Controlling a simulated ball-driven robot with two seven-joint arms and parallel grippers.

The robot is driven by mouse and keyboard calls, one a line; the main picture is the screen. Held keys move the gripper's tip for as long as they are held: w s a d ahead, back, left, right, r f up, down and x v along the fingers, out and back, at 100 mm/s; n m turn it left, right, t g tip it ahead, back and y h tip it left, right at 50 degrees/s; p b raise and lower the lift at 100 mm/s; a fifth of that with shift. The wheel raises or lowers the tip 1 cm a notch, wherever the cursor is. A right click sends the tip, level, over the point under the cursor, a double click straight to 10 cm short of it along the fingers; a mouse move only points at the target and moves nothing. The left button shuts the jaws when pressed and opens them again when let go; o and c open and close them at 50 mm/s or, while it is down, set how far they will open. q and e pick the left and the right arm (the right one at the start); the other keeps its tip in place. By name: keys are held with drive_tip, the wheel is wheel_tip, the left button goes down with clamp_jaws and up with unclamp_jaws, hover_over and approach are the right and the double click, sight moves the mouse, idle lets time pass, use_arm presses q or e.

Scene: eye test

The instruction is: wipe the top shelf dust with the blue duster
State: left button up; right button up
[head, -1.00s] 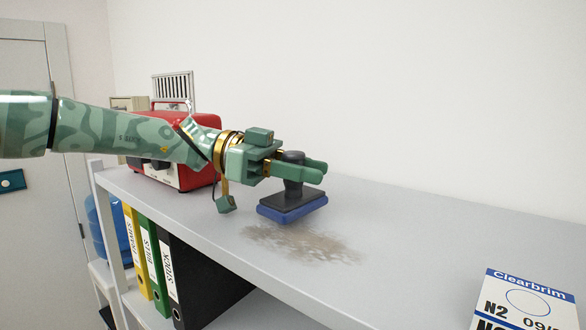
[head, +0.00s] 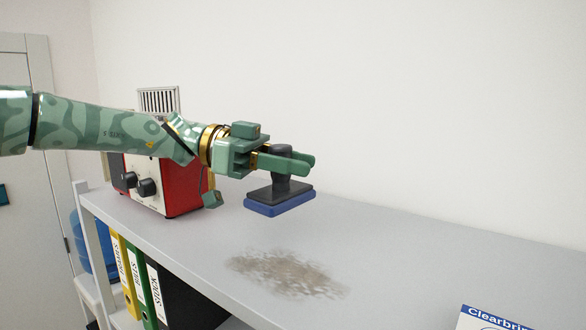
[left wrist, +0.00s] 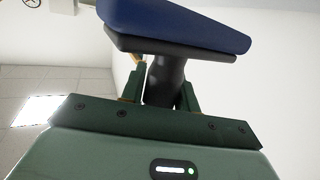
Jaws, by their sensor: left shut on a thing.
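The blue duster (head: 279,206) has a dark grey plate and a dark upright handle above its blue pad. My left gripper (head: 289,163) is shut on the handle and holds the duster above the top shelf (head: 400,262). The pad is clear of the shelf surface. In the left wrist view the blue pad (left wrist: 175,22) and the handle show between the fingers of the left gripper (left wrist: 163,90). A brownish grey dust patch (head: 286,274) lies on the shelf, below and in front of the duster. My right gripper is not in view.
A red box-shaped device with black knobs (head: 183,189) stands on the shelf's left end, behind my left arm. A white and blue box (head: 485,320) is at the lower right edge. Binders (head: 135,283) stand below the shelf.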

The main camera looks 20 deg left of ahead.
sight(293, 189)
use_arm(q)
drive_tip(key=shift+w, duration=0.2)
drive_tip(key=shift+s+r+p, duration=0.15)
drive_tip(key=shift+r+p, duration=1)
drive_tip(key=shift+r, duration=0.45)
drive_tip(key=shift+f, duration=0.15)
